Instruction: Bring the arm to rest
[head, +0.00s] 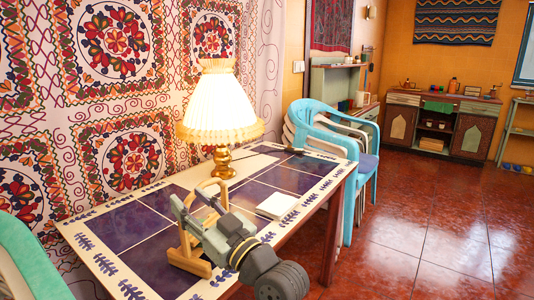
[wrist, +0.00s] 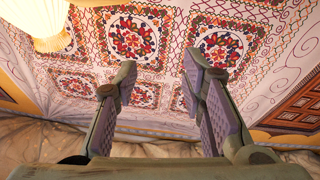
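My gripper (head: 194,200) is above the tiled table (head: 138,222) in the head view, in front of a light wooden stand (head: 190,262). Its two fingers point up and away toward the patterned wall hanging. In the wrist view my gripper (wrist: 160,75) has its fingers spread wide apart with nothing between them. The arm behind it comes in from the lower right of the head view. The gripper partly hides the stand, and I cannot tell whether they touch.
A lit lamp (head: 221,110) with a brass base stands behind the gripper. A white square item (head: 277,205) lies to its right. Stacked turquoise chairs (head: 355,160) stand at the table's far end. The red tiled floor (head: 440,220) at right is clear.

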